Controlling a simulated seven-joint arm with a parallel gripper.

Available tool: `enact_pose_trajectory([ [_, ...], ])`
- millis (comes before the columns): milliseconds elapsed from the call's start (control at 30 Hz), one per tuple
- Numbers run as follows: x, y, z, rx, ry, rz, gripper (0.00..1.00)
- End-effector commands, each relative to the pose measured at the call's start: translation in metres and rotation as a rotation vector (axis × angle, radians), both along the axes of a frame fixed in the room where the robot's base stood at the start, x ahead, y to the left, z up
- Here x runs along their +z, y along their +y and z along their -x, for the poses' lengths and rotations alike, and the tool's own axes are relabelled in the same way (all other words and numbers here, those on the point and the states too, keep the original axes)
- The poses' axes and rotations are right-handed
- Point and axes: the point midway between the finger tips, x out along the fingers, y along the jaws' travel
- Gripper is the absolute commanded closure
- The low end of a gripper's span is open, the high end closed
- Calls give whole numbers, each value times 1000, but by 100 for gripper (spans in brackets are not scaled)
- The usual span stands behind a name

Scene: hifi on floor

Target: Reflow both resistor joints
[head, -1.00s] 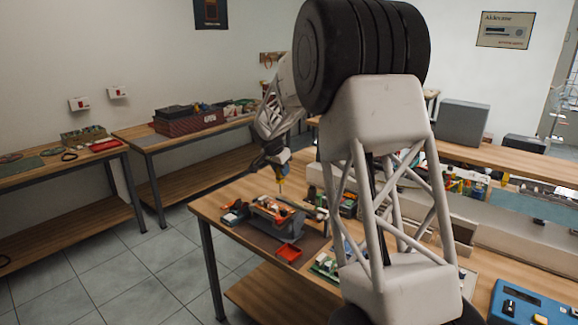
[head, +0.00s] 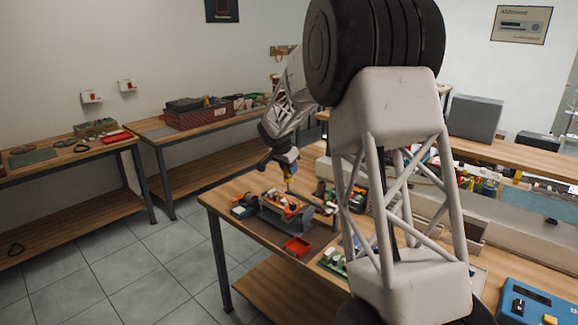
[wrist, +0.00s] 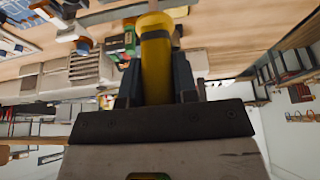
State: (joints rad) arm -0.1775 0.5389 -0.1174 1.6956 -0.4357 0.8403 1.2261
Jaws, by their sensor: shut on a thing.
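My gripper (head: 287,163) is shut on a yellow-handled tool (wrist: 156,58), which looks like a soldering iron. In the head view the tool (head: 290,178) points down over the near bench, its lower end just above or at a grey holder (head: 282,221) with orange and pale parts on it. I cannot tell whether the tip touches anything. In the wrist view the tool stands between two dark fingers, and its tip is out of sight. The resistor and its joints are too small to make out.
A red open tray (head: 297,246) lies in front of the holder on a dark mat. Green circuit boards (head: 333,262) lie to the right, partly behind my arm. A blue case (head: 527,305) is at lower right.

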Motion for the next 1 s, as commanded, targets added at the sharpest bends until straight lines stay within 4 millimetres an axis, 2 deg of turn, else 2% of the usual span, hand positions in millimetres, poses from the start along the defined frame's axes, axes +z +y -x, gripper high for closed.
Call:
enact_pose_trajectory([
  [400, -28, 0, 0, 1, 2, 0, 92],
  [1000, -32, 0, 0, 0, 1, -1, 92],
])
